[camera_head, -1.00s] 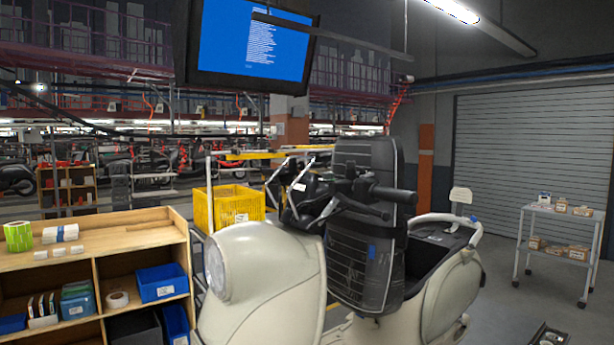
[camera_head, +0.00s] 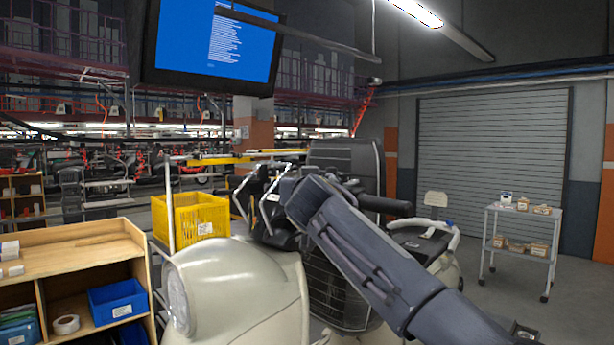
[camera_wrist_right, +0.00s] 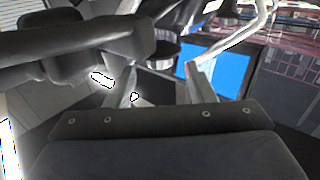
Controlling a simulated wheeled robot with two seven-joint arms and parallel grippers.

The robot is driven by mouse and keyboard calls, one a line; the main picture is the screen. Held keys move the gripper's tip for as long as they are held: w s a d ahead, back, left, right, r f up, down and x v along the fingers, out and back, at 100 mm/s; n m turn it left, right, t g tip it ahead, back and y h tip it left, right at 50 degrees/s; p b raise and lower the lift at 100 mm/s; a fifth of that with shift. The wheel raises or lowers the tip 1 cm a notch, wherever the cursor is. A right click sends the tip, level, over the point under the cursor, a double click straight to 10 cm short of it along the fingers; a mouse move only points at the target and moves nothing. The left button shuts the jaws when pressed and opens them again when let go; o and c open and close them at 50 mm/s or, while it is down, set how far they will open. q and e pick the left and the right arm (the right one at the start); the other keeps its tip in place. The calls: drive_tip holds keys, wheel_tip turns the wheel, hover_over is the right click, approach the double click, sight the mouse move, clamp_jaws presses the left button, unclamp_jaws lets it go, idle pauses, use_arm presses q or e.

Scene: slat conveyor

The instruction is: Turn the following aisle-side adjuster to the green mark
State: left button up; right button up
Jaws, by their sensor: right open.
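The cream scooter (camera_head: 235,285) stands in the middle of the head view. Its dark handlebar grip (camera_head: 385,205) points right, and thin metal levers (camera_head: 270,195) rise left of my right wrist. My right arm crosses in front of the scooter from the lower right. I cannot make out the adjuster or a green mark. My left gripper does not show.
A wooden shelf (camera_head: 75,255) with a blue bin (camera_head: 118,300) stands at the left. A yellow crate (camera_head: 190,215) is behind the scooter. A screen (camera_head: 215,45) hangs above. A grey cart (camera_head: 520,230) stands right, with open floor around it.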

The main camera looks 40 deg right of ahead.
drive_tip(key=shift+p+x, duration=0.4)
drive_tip(key=shift+x, duration=0.8)
